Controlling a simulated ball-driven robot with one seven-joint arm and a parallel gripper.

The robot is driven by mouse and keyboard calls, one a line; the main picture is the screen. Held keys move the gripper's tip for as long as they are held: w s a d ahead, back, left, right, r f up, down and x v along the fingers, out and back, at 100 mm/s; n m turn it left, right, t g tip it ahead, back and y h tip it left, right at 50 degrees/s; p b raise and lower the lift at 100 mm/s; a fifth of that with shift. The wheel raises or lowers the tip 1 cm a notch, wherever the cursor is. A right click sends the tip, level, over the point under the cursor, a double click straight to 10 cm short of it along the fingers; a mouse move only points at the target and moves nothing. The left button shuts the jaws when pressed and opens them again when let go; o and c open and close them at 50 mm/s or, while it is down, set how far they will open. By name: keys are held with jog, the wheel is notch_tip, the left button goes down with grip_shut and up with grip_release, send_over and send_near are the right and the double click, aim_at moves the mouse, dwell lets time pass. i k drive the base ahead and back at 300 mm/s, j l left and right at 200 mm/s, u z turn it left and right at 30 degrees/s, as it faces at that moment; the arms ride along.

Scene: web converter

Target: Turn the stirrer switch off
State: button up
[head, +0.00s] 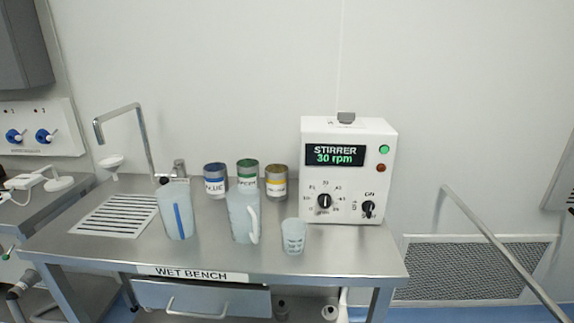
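The stirrer (348,170) is a white box at the right end of the steel wet bench. My gripper is not in view.
On the wet bench (190,258), a beaker (293,236) stands in front of the stirrer. A jug (242,215), a blue-striped container (176,211) and blue, green and yellow cans stand farther left. A metal rail (503,255) slopes at right. The space before the switch looks clear.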

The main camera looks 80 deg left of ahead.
aim_at(368, 206)
jog(key=u, duration=1.7)
jog(key=z, duration=0.15)
